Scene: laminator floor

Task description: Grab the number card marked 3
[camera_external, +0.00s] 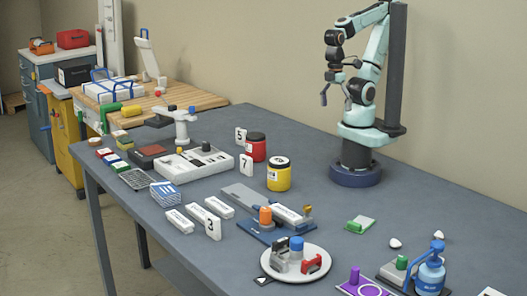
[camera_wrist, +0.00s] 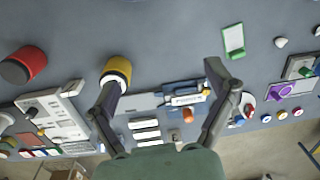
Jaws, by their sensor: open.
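In the wrist view these white blocks (camera_wrist: 145,134) lie low between my fingers, and I cannot make out the 3 there. My gripper (camera_external: 337,93) is open and empty, high above the table, well behind and right of card 3. It also shows in the wrist view (camera_wrist: 162,75).
A red jar (camera_external: 257,148) and yellow jar (camera_external: 279,178) stand behind card 3. A blue-and-grey fixture (camera_external: 245,194) and a round white tray (camera_external: 318,258) with stamps lie to its right. A blue card stack (camera_external: 165,193) is at its left. The table's back middle is clear.

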